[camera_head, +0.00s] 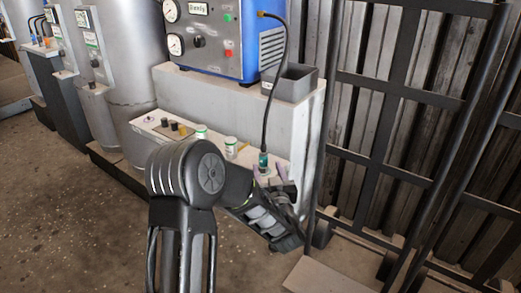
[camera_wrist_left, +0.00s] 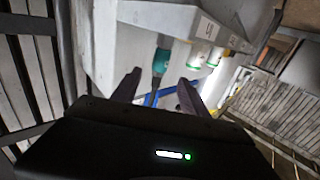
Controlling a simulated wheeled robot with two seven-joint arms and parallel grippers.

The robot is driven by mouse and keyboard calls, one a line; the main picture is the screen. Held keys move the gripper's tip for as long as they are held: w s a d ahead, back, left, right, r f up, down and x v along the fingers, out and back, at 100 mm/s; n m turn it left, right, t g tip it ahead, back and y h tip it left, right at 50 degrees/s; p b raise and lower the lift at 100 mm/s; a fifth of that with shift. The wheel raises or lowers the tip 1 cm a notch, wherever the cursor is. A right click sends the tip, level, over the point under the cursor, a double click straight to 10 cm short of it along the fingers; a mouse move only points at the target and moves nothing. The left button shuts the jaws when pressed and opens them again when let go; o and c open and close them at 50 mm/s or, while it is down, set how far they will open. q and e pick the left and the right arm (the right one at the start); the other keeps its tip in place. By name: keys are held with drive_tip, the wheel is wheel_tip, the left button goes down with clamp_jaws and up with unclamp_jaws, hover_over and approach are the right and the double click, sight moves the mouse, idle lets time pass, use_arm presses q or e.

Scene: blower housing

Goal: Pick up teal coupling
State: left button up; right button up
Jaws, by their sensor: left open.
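The teal coupling (camera_head: 263,159) hangs at the lower end of a black hose, at the right end of the pale shelf (camera_head: 243,160). It also shows in the left wrist view (camera_wrist_left: 161,61), between and just beyond my fingertips. My left gripper (camera_head: 268,171) is open, its two fingers spread on either side of the coupling's lower part. In the left wrist view the open jaws (camera_wrist_left: 158,80) have nothing clamped between them. Whether a finger touches the coupling I cannot tell. My right gripper is not in view.
White jars (camera_head: 230,147) with green labels and several small dark pieces (camera_head: 174,126) stand on the shelf. A blue-sided machine (camera_head: 235,40) and a grey bin (camera_head: 290,82) sit above. A dark metal rack (camera_head: 400,130) stands close at the right.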

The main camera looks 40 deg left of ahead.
sight(264, 159)
use_arm(q)
drive_tip(key=shift+s+d, duration=0.1)
drive_tip(key=shift+s, duration=0.05)
drive_tip(key=shift+x, duration=1.35)
drive_tip(key=shift+f+b+x, duration=0.1)
drive_tip(key=shift+b+x, duration=0.15)
drive_tip(key=shift+x, duration=1.05)
drive_tip(key=shift+f+b+x, duration=0.15)
drive_tip(key=shift+b+x, duration=0.1)
drive_tip(key=shift+x, duration=1.05)
clamp_jaws()
